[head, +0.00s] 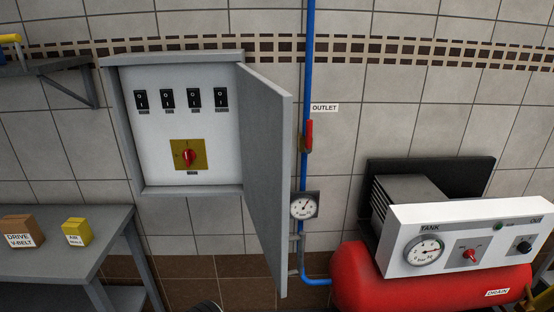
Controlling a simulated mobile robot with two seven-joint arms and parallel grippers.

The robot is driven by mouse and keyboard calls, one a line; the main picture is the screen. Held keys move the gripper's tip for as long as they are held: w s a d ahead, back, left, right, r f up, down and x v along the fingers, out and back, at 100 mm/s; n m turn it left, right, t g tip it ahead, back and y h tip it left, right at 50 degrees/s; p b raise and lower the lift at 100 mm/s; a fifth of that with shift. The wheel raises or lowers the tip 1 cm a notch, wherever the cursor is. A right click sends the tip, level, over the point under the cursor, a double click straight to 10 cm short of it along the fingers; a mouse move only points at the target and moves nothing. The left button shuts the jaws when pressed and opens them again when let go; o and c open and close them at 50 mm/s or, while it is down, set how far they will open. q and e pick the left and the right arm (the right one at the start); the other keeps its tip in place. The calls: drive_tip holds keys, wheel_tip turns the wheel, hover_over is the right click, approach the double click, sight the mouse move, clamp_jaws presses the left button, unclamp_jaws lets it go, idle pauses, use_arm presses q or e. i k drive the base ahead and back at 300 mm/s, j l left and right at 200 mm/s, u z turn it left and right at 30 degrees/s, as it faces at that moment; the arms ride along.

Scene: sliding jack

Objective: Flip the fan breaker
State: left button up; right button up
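A grey electrical cabinet (122,120) hangs on the tiled wall, left of centre in the head view. Its door (265,160) stands open, swung out to the right. Inside is a row of several black rocker breakers, from the leftmost (141,99) to the rightmost (221,98). The small labels under them are too small to read, so I cannot tell which is the fan breaker. Below them is a red rotary main switch (188,157) on a yellow plate. Neither gripper can be made out in this view.
The open door juts out beside a blue pipe (309,60) with a red outlet valve (309,135) and gauge (304,206). A red tank (360,290) with a white control panel stands at right. A grey table (80,250) with two boxes stands at left.

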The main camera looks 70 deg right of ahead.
sight(166, 96)
drive_tip(key=k+z, duration=0.2)
drive_tip(key=z, duration=0.25)
drive_tip(key=k+l+z, duration=0.1)
drive_tip(key=z, duration=0.3)
drive_tip(key=i+l+z, duration=0.2)
drive_tip(key=l, duration=0.2)
drive_tip(key=i+l+z, duration=0.2)
drive_tip(key=l, duration=0.2)
drive_tip(key=i+l, duration=0.2)
drive_tip(key=l, duration=0.2)
drive_tip(key=i+l, duration=0.25)
drive_tip(key=l, duration=0.2)
drive_tip(key=j, duration=0.35)
drive_tip(key=k, duration=0.05)
